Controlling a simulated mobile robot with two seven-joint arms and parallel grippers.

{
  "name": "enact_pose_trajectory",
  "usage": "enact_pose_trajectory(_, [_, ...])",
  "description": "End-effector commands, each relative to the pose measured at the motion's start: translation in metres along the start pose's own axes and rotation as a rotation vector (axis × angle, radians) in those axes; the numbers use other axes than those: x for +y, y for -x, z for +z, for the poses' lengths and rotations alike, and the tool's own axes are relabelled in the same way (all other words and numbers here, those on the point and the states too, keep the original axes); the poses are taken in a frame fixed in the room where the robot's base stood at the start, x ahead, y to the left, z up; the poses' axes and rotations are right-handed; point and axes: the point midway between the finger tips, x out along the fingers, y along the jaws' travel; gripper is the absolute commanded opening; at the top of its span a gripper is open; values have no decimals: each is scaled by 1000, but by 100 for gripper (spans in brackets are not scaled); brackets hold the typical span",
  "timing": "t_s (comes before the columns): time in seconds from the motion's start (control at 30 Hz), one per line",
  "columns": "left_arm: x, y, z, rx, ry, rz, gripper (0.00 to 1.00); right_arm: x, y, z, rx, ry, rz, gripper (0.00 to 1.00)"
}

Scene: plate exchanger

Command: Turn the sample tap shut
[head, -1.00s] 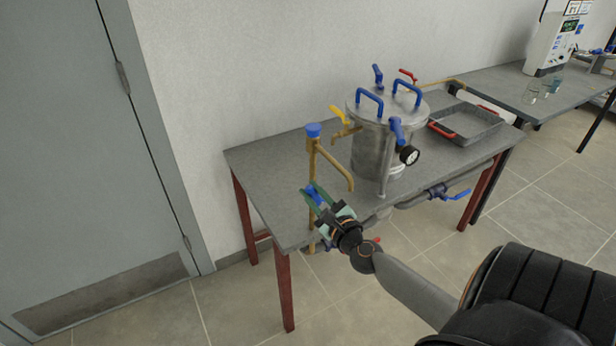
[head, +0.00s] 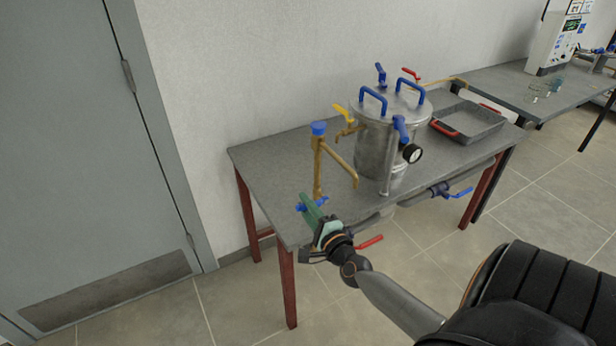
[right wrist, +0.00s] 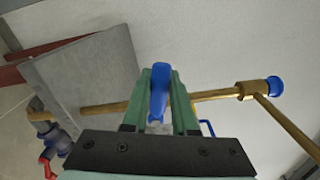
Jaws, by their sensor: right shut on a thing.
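A brass standpipe (head: 317,168) with a blue cap on top and a sloping spout (head: 340,163) stands at the table's front left corner. A small blue tap handle (head: 301,208) sits low on it. My right gripper (head: 311,209) has its green fingers shut on this handle. In the right wrist view the blue handle (right wrist: 160,92) lies between the two green fingers, in front of the brass pipe (right wrist: 215,95). The fingers hide part of the handle and the tap body. My left gripper is not in view.
A steel vessel (head: 377,145) with blue handles and a gauge stands on the grey table (head: 270,160). A yellow-handled tap (head: 343,115) is on its side. A red lever (head: 369,242) and a blue-levered valve (head: 438,190) are near the front edge. A grey tray (head: 469,122) is at right.

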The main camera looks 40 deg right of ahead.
Motion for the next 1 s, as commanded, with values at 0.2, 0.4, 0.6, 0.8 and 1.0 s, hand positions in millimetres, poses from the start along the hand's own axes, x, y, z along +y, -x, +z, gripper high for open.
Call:
enact_pose_trajectory(0.2, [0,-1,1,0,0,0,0,12,0,-1,0,144,4,0])
enact_pose_trajectory(0.4, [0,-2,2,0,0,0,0,17,0,-2,0,226,4,0])
enact_pose_trajectory(0.6, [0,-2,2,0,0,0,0,19,1,-2,0,263,4,0])
enact_pose_trajectory(0.8, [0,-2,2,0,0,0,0,19,1,-2,0,273,4,0])
enact_pose_trajectory(1.0, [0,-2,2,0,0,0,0,19,1,-2,0,273,4,0])
